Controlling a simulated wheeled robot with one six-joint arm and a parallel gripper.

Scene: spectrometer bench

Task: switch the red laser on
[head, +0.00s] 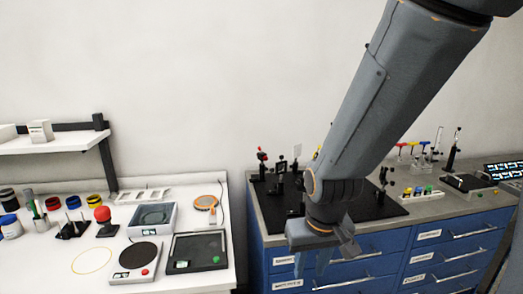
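A small post-mounted device with a red part (262,156) stands at the back left of the black optical breadboard (385,211). It looks like the red laser, but it is too small to show a switch or whether it is lit. My gripper (312,268) hangs in front of the blue drawer cabinet, to the right of and lower in the picture than the red device. Its fingers point down with a gap between them, and nothing shows in the gap. My arm hides part of the breadboard.
Several optical mounts stand on the breadboard, including a dark one (383,180). Coloured holders (413,146) and a screen (505,171) are further right. The white bench at left carries a scale (134,259), a red-topped item (103,215) and jars. A gap separates the benches.

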